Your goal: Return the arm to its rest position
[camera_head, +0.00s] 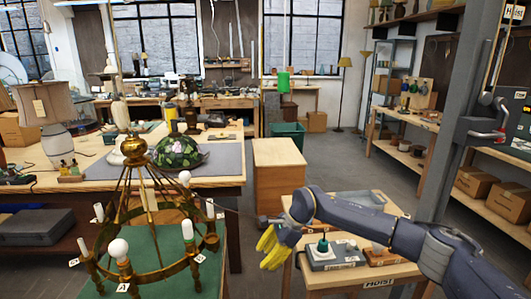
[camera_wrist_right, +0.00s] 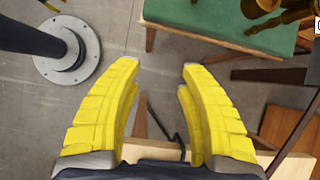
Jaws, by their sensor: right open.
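My right arm comes in from the right in the head view. Its yellow-fingered right gripper (camera_head: 270,248) hangs just right of the brass chandelier (camera_head: 133,147), apart from it. In the right wrist view this gripper (camera_wrist_right: 160,70) has its two fingers spread, with nothing between them. The chandelier stands on a green-topped table (camera_head: 165,245) and carries white bulbs (camera_head: 118,249) and candle-like sleeves (camera_head: 188,229) around its ring. Part of its brass (camera_wrist_right: 265,8) shows at the top right of the wrist view. My left gripper is not in view.
A wooden cabinet (camera_head: 279,165) and a grey pillar (camera_head: 455,110) stand near. In the wrist view, a dark post with a round foot (camera_wrist_right: 66,62) stands at left.

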